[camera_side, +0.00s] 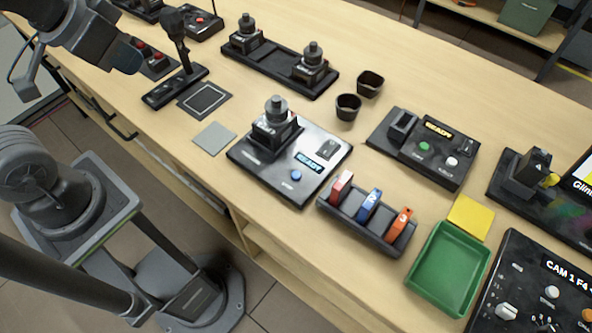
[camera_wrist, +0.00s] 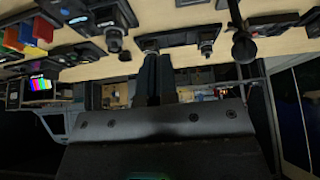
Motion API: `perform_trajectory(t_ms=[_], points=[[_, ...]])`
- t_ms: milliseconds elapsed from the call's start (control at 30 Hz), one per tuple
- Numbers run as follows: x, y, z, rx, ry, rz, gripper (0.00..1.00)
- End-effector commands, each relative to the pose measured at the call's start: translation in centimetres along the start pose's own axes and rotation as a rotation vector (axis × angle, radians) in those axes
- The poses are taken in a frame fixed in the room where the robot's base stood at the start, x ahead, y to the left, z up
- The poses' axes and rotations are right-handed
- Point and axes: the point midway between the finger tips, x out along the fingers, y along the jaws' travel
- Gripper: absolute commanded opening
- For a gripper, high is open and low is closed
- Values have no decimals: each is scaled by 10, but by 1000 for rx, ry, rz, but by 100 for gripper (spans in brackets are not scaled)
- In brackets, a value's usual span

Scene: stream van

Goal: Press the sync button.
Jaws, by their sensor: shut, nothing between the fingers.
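A black station with a silver-grey top plate (camera_side: 325,148) stands mid-table in the side view. My gripper (camera_side: 127,55) is at the upper left of the side view, well away from the button. In the wrist view its two dark fingers (camera_wrist: 156,58) are together and empty.
A black box with green (camera_side: 424,147) and white (camera_side: 451,162) buttons stands to the right. A rack of coloured pieces (camera_side: 369,205), a green tray (camera_side: 449,268) and a CAM 1 panel (camera_side: 530,290) lie nearer. A small joystick-like stand (camera_side: 177,85) rises left.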

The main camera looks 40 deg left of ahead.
Motion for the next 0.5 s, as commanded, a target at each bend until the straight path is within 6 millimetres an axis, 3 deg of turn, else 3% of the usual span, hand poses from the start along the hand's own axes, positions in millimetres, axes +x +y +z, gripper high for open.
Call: perform_trajectory(t_ms=[267,500], points=[[9,-6,-11,53,35,-70,0],[33,-7,-53,255,205,-209,0]])
